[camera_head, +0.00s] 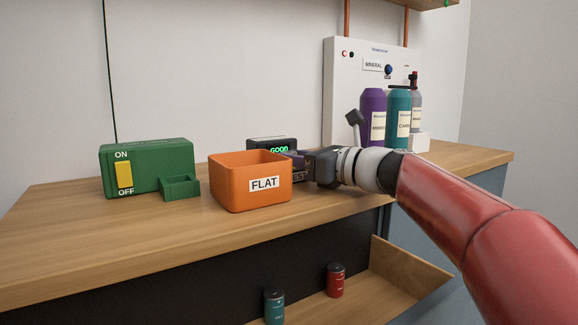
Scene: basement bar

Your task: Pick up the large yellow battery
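No large yellow battery shows in the head view. My gripper (300,165) is at the right side of the orange bin, in front of a black tester (268,144) whose display reads "GOOD" in green. The gripper's fingertips are small and dark here, partly against the tester, so I cannot tell whether they are open or hold something. The inside floor of the orange bin (240,192), labelled "FLAT", is hidden by its front wall.
A green box (150,152) with a yellow ON/OFF switch and a small green tray stands left on the wooden counter (90,235). A teal battery (274,308) and a red battery (335,281) stand on the lower shelf. Purple, teal and grey bottles stand by the white panel (345,75).

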